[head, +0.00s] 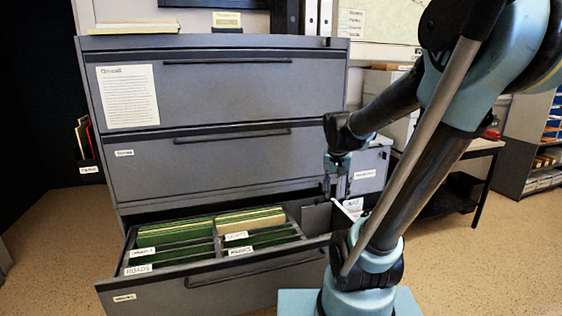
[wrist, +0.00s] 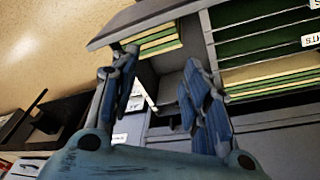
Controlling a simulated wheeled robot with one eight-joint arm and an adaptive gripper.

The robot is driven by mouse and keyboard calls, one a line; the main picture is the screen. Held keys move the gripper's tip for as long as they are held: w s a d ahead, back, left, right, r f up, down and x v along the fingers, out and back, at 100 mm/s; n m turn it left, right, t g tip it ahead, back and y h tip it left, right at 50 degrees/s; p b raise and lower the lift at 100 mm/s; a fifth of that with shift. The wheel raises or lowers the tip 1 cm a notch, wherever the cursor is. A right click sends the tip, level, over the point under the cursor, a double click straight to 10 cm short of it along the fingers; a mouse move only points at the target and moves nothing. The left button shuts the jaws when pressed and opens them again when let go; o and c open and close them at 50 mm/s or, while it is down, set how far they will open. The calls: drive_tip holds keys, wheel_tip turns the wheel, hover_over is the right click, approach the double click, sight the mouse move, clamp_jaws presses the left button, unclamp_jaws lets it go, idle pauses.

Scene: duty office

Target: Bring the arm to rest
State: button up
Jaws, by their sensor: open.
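My arm reaches up from its blue base on the right of the head view and bends over toward the grey filing cabinet (head: 225,80). My gripper (head: 334,186) hangs at the right end of the open bottom drawer (head: 215,285), partly blurred against it. In the wrist view my gripper (wrist: 163,62) shows two blue fingers spread apart with nothing between them. Part of the drawer (wrist: 150,15) with files lies beyond the fingertips. Whether the fingers reach below the drawer's rim cannot be told.
Green and tan labelled files (head: 240,225) fill the drawer's left and middle; its right end looks empty. The upper drawers are shut. A dark side table (head: 460,185) and a shelf unit (head: 530,150) stand at right. Bare floor (head: 50,240) lies left.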

drive_tip(key=s+f+n+y, duration=0.1)
drive_tip(key=s+f+n, duration=0.2)
drive_tip(key=s, duration=1.2)
wheel_tip(320, 180, down, 3)
drive_tip(key=shift+a+f+n, duration=0.1)
drive_tip(key=shift+a+n, duration=0.1)
drive_tip(key=shift+n, duration=0.1)
drive_tip(key=shift+s, duration=0.1)
drive_tip(key=shift+w+f, duration=0.15)
drive_tip(key=shift+w, duration=0.25)
idle(0.4)
